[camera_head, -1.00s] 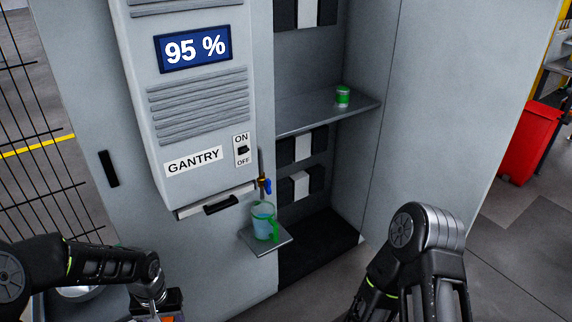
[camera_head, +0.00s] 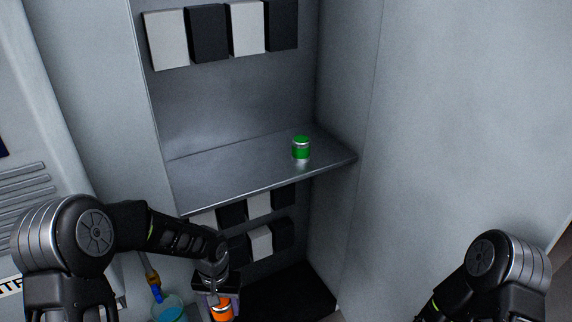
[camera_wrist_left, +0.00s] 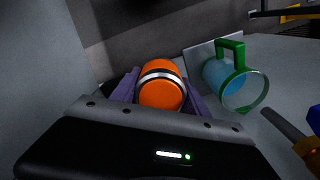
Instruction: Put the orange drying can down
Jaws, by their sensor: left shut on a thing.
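The orange drying can (camera_head: 221,311) has a pale band around it and is held in my left gripper (camera_head: 218,298), low in front of the cabinet and below its shelf. In the left wrist view the can (camera_wrist_left: 161,86) sits between the purple finger pads of the left gripper (camera_wrist_left: 160,95), which is shut on it. The can's far end is hidden in the head view. My right arm shows at the lower right of the head view, but its gripper is out of frame.
A metal shelf (camera_head: 240,172) in the cabinet holds a green can (camera_head: 301,147) near its right end; its left and middle are clear.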

